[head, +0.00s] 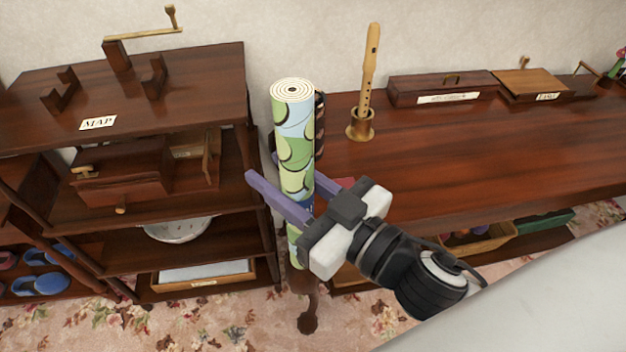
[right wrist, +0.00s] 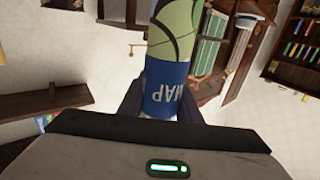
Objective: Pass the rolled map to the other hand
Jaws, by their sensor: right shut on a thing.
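The rolled map (head: 295,135) is a green and pale-blue patterned roll, held upright in front of the gap between the shelf unit and the long table. My right gripper (head: 282,200) is shut on its lower part, with purple fingers on either side. In the right wrist view the map (right wrist: 178,40) stands between the fingers, and its blue band with the letters "MAP" (right wrist: 166,88) sits at the grip. My left gripper is not in view. A wooden cradle (head: 108,85) with two notched posts stands on the shelf top behind a "MAP" label (head: 98,123).
A wooden recorder (head: 370,70) stands in a brass holder on the long table (head: 450,160). A dark case (head: 443,88) and a lighter wooden box (head: 533,85) lie at its back. The shelf unit (head: 205,65) holds a drawer box and a white bowl. The table's middle is clear.

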